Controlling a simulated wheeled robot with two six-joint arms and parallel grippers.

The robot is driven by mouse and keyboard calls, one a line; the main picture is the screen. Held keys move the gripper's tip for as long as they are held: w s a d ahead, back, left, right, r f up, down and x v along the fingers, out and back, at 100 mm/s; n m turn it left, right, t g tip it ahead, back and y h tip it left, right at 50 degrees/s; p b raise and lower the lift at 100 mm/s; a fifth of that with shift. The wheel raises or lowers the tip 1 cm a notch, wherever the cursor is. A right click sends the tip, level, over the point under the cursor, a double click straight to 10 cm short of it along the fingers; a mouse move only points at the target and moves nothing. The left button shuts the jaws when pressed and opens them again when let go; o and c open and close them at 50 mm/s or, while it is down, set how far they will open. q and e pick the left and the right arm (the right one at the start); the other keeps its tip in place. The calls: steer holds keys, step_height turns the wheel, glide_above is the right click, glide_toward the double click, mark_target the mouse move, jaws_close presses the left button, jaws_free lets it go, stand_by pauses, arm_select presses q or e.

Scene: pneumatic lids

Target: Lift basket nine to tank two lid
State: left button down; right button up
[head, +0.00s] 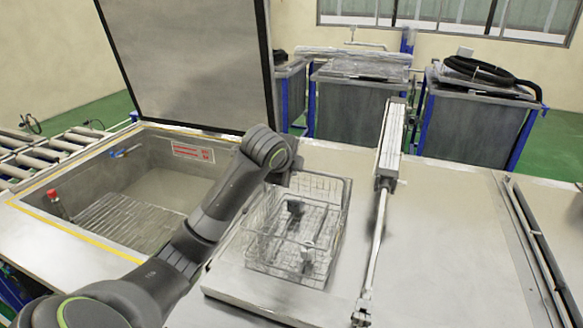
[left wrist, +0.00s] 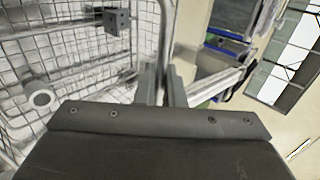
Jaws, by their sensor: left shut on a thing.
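The wire basket (head: 335,225) is over the flat closed lid (head: 235,280) right of the open tank. I cannot tell whether its bottom touches the lid. Small dark and grey metal parts lie inside it. My left gripper (head: 287,178) is at the basket's far rim, with its fingers mostly hidden behind the arm's end. In the left wrist view my left gripper (left wrist: 165,90) is shut on the basket's rim wire, with the basket mesh (left wrist: 70,60) to the left. I see no number on the basket or lid. My right gripper is out of view.
The open tank (head: 50,215) at left has a grate inside, and its large lid (head: 190,60) stands raised. A pneumatic cylinder (head: 390,145) with a rod stands right of the basket. Dark tanks (head: 470,125) stand behind.

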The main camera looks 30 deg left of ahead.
arm_select(q)
steer(key=shift+f, duration=0.4)
stand_by(0.3)
steer(key=c, duration=1.5)
jaws_free()
steer(key=shift+o, duration=0.2)
steer(key=shift+s+f, duration=0.1)
steer(key=p+v, duration=0.2)
steer(key=v, duration=1.5)
steer(key=shift+r, duration=0.25)
steer(key=shift+s, duration=0.1)
